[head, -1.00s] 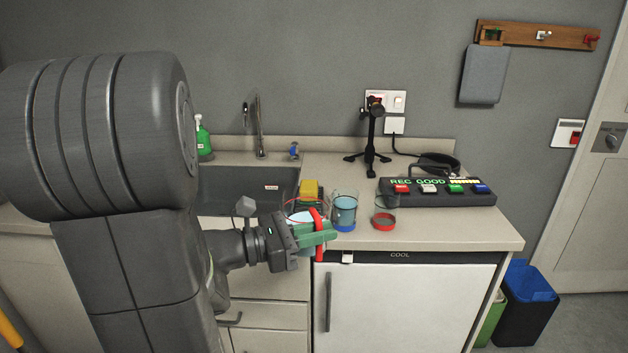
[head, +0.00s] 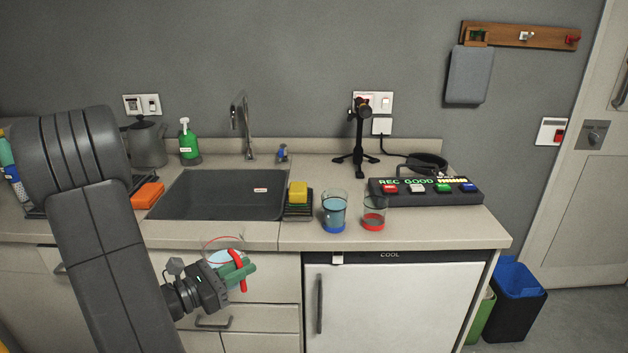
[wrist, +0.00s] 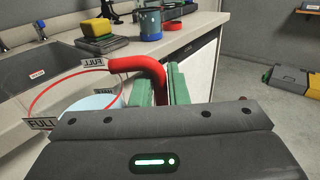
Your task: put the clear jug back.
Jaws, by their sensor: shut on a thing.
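My gripper (head: 241,272) is shut on the red handle of the clear jug (head: 222,254). The jug has a red rim and pale blue contents, and it is held in front of the counter, over the drawers. In the wrist view the red handle (wrist: 150,68) sits between the green fingers (wrist: 163,88). The jug's rim and "FULL" tags show to the left there, and the gripper body hides its lower part.
The counter holds a sink (head: 215,195), a yellow sponge (head: 298,191) on a dark rack, a blue-based cup (head: 334,212), a red-based cup (head: 374,213) and a button panel (head: 425,191). A white fridge (head: 405,308) stands below. Bins (head: 515,300) stand at the right.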

